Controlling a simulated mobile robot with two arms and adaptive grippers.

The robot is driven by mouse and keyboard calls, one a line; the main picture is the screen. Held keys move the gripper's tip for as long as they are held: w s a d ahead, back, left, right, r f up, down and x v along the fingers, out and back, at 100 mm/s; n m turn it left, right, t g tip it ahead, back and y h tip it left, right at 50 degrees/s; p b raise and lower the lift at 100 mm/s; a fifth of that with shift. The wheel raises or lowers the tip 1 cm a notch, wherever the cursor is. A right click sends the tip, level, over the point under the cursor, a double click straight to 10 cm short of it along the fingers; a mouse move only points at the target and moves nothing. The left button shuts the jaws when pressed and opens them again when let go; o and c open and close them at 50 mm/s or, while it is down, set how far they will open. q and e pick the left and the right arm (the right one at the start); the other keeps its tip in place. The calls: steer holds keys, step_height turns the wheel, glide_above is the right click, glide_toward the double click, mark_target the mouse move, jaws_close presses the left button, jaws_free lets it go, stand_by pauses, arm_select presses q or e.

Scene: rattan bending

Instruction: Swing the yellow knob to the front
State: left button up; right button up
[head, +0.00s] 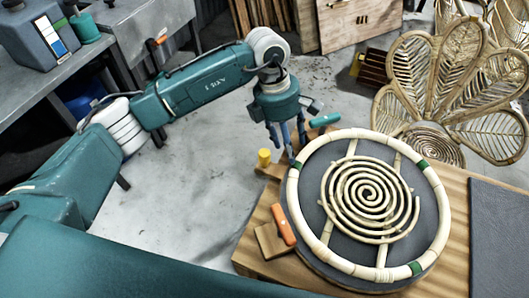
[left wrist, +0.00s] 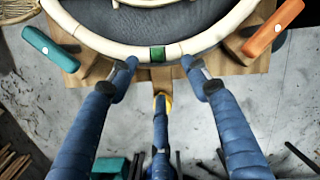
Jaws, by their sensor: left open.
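The yellow knob (head: 264,158) stands at the left edge of the wooden bench (head: 452,205), beside the round rattan frame (head: 293,197). In the left wrist view the yellow knob (left wrist: 168,102) shows partly behind the tip of one finger. My left gripper (head: 287,145) points down just right of the knob in the head view, near the frame's rim. Its blue fingers (left wrist: 162,78) are spread and hold nothing. I cannot tell whether a finger touches the knob. My right gripper is not in view.
An orange-handled clamp (head: 284,225) and a teal-handled clamp (head: 324,120) sit beside the frame. A rattan spiral (head: 368,196) lies inside it. A flower-shaped rattan piece (head: 432,75) stands behind. Grey floor is open left of the bench.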

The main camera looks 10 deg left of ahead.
mark_target(264, 152)
arm_select(q)
steer(key=a+y, duration=0.1)
steer(key=a, duration=0.1)
steer(key=w+a+y, duration=0.1)
steer(key=a, duration=0.1)
steer(key=w+a+r, duration=0.1)
steer(key=a, duration=0.2)
steer(key=shift+y, duration=0.4)
step_height(264, 152, down, 9)
steer(key=p, duration=0.2)
steer(key=shift+f+p, duration=0.1)
steer(key=shift+p, duration=0.25)
steer(key=shift+f, duration=0.65)
jaws_close()
